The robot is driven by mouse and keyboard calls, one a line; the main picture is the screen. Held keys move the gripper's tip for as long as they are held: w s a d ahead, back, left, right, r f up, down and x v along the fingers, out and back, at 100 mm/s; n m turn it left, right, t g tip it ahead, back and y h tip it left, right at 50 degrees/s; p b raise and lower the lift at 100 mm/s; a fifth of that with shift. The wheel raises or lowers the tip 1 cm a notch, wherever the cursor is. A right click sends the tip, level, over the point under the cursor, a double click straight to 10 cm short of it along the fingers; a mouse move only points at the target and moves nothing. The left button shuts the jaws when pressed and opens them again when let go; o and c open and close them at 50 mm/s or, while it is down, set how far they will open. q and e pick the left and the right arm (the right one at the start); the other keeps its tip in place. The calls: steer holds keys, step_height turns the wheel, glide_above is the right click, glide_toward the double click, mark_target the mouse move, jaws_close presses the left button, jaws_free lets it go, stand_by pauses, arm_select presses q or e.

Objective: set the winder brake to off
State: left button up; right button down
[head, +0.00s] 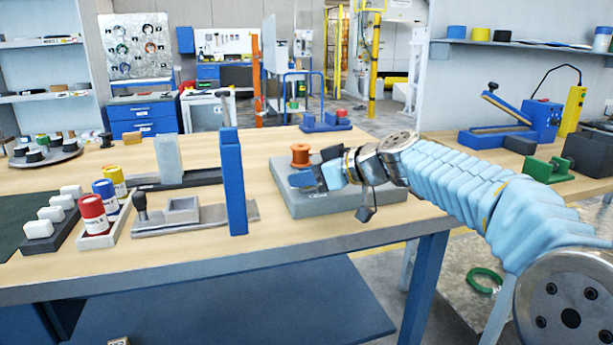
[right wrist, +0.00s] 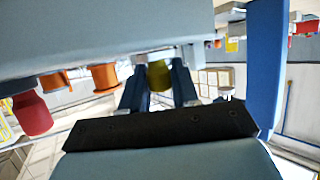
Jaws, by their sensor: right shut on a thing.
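The winder (head: 345,205), a grey block-like base, sits near the table's front edge with an orange spool (head: 300,155) on top. My right gripper (head: 307,178) reaches in from the right, low over the winder. In the right wrist view my right gripper (right wrist: 158,88) has its blue fingers on either side of an olive-yellow knob-like part (right wrist: 158,74) and is shut on it. This part is hidden in the head view. No brake marking can be read, so I cannot tell its setting. My left gripper is not in view.
A blue upright post (head: 233,185) stands left of the winder. Red (head: 93,212), blue and yellow jars and white blocks stand further left. A blue lever device (head: 510,125) is on the right bench. Some tabletop behind the winder is clear.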

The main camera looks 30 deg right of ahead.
steer(key=shift+d+f, duration=0.1)
steer(key=shift+d, duration=0.15)
steer(key=shift+s+d+b, duration=0.2)
steer(key=shift+d+b, duration=0.35)
steer(key=shift+d, duration=0.05)
steer(key=shift+s+d+b, duration=0.15)
steer(key=shift+d+b, duration=0.35)
steer(key=shift+d, duration=0.4)
steer(key=c, duration=0.9)
jaws_free()
steer(key=shift+s+d, duration=0.1)
steer(key=shift+d, duration=0.05)
steer(key=shift+c, duration=0.2)
